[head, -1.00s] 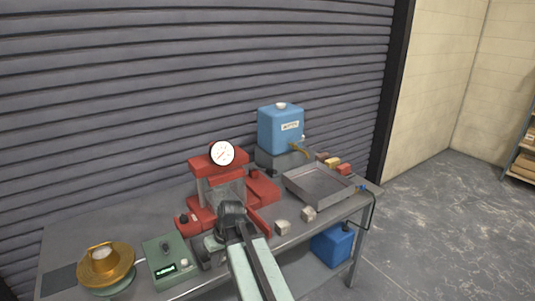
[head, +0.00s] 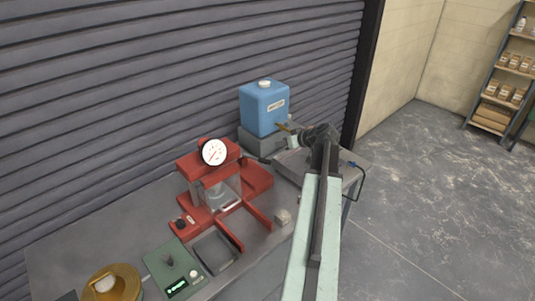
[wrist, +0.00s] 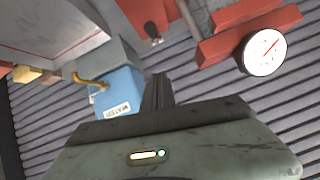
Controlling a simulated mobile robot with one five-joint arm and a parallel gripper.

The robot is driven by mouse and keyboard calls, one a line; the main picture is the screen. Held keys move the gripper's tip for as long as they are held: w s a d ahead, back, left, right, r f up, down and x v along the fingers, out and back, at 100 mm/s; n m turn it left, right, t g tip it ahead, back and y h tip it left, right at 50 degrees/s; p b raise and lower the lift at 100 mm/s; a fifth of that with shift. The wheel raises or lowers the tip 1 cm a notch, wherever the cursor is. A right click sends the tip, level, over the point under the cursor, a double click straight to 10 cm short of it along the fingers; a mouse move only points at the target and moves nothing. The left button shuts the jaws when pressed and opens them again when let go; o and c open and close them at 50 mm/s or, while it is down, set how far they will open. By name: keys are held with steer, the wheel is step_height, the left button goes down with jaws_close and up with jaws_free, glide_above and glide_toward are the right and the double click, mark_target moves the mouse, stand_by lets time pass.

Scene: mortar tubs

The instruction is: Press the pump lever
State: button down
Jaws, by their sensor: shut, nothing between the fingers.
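The red press (head: 190,170) with a round white dial gauge (head: 214,152) stands on the grey bench. A red block (head: 255,180) adjoins it on the right, and two red bars (head: 258,214) reach forward from the press; I cannot tell which part is the pump lever. My gripper (wrist: 158,82) is shut and empty. In the head view it is at the arm's end, right of the press, over the tray area, fingertips not clear.
A blue water container (head: 264,108) with a brass tap stands behind on a grey block. A metal tray (head: 287,168) is partly hidden by my arm. A green control box (head: 172,268) and brass round pan (head: 112,285) are at front left. A stone-like cube (head: 283,216) lies near the front edge.

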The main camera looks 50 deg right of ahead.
steer(key=shift+f, duration=0.1)
steer(key=w+f+b, duration=0.2)
steer(key=f+b, duration=0.1)
steer(key=w+f+b, duration=0.2)
steer(key=f+b, duration=0.1)
steer(key=w+f+b, duration=0.3)
steer(key=shift+a, duration=0.25)
steer(key=shift+s+a+f, duration=0.1)
steer(key=shift+s+f, duration=0.05)
steer(key=shift+f, duration=0.05)
steer(key=shift+r, duration=0.1)
